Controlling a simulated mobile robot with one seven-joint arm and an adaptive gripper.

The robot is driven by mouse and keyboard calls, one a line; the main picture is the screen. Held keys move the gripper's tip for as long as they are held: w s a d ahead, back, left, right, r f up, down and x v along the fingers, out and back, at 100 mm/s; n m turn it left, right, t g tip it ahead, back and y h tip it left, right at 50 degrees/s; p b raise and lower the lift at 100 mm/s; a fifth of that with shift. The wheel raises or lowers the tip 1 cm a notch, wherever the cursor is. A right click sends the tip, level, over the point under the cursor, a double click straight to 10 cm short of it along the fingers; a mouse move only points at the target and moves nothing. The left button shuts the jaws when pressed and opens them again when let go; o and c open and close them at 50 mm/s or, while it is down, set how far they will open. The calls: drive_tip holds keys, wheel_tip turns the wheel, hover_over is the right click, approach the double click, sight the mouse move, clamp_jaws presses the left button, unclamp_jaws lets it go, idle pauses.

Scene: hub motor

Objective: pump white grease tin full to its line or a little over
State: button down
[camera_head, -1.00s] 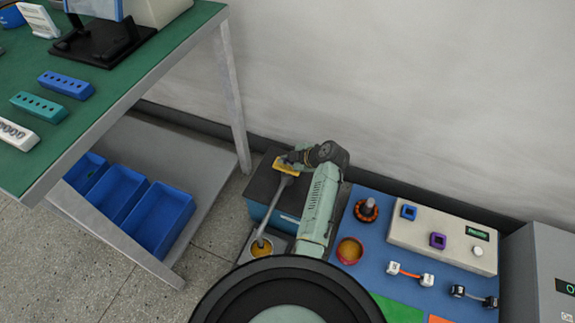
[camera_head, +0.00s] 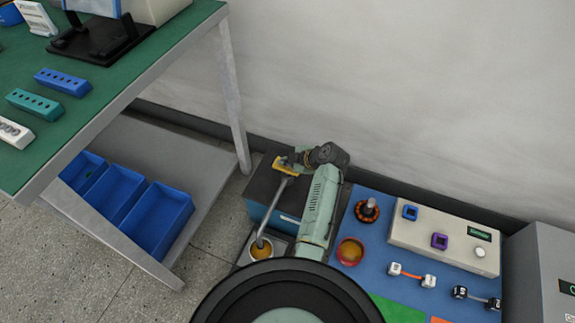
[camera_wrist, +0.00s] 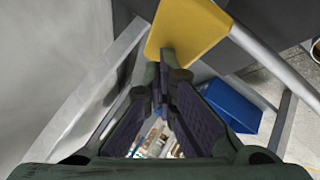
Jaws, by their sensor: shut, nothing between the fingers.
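The white tin (camera_head: 253,257) stands under the lower end of a grey spout (camera_head: 274,212), with amber grease inside. Its fill line and exact level cannot be made out. The pump's yellow head or pad (camera_wrist: 187,32) is large in the wrist view and also shows in the head view (camera_head: 283,167). My gripper (camera_wrist: 168,72) is shut and empty, its fingertips at the yellow part's lower edge; whether they touch cannot be told. The tin's edge shows at the wrist view's right (camera_wrist: 316,50).
Right of the pump, a blue mat (camera_head: 369,273) holds a red tin (camera_head: 350,252), a ringed part (camera_head: 367,210) and a beige panel (camera_head: 408,233). A green-topped bench (camera_head: 110,50) with blue bins (camera_head: 158,220) stands left. The wall is close behind.

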sight(288, 168)
drive_tip(key=shift+s+f+b, duration=0.15)
drive_tip(key=shift+f+b, duration=1.3)
drive_tip(key=shift+f, duration=0.05)
idle(0.8)
drive_tip(key=shift+d+f+b, duration=0.1)
drive_tip(key=shift+f+b, duration=0.25)
drive_tip(key=shift+f, duration=0.05)
drive_tip(key=shift+d, duration=0.15)
idle(0.3)
drive_tip(key=shift+r, duration=0.15)
drive_tip(key=shift+s+r+p, duration=0.25)
drive_tip(key=shift+r+p, duration=0.35)
drive_tip(key=shift+p, duration=0.25)
drive_tip(key=shift+s+r+p, duration=0.25)
drive_tip(key=shift+r+p, duration=0.3)
drive_tip(key=shift+r, duration=0.3)
drive_tip(key=shift+a, duration=0.2)
